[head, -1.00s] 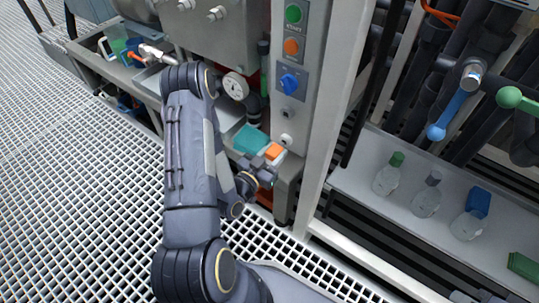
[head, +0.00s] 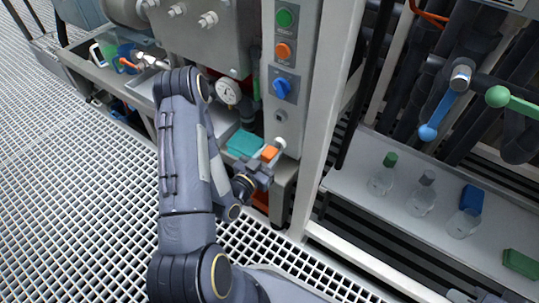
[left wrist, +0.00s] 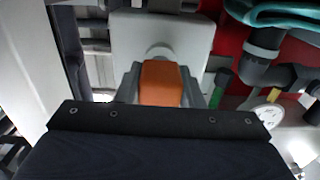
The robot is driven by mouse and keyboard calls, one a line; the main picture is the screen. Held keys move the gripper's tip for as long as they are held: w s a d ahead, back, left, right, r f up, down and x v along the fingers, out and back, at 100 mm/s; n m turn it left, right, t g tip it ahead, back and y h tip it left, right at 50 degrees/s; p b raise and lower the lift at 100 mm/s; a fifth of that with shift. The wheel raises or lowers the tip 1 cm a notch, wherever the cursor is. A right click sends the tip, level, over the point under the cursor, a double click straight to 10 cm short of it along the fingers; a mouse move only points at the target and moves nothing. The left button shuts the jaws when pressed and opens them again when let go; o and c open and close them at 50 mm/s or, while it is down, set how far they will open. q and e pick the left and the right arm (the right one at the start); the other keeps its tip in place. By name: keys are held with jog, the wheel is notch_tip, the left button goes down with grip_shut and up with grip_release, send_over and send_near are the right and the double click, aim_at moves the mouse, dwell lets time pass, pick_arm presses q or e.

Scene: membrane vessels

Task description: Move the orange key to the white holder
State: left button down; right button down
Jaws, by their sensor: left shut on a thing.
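The orange key (head: 269,153) is held between the fingers of my left gripper (head: 265,162), at the lower end of the grey control post. In the left wrist view the orange key (left wrist: 161,82) fills the space between the two grey fingers (left wrist: 160,92). The white holder (head: 280,142) is a small round piece low on the post, just up and right of the key. In the wrist view the holder (left wrist: 158,50) shows right beyond the key's far end. I cannot tell whether they touch. My right gripper is not in view.
The control post carries a green button (head: 284,18), an orange button (head: 284,50) and a blue switch (head: 282,88). A teal item (head: 243,143) lies left of the key. A pressure gauge (head: 228,91) is near my arm. Bottles stand on the right shelf (head: 345,183).

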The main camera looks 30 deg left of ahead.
aim_at(265, 160)
pick_arm(q)
jog(key=shift+b, duration=0.75)
dwell(1.2)
jog(key=shift+w, duration=0.65)
dwell(0.4)
jog(key=c, duration=0.9)
grip_release()
jog(key=shift+s, duration=0.15)
jog(key=s, duration=0.7)
jog(key=shift+s+a+p, duration=0.3)
jog(key=shift+p, duration=0.05)
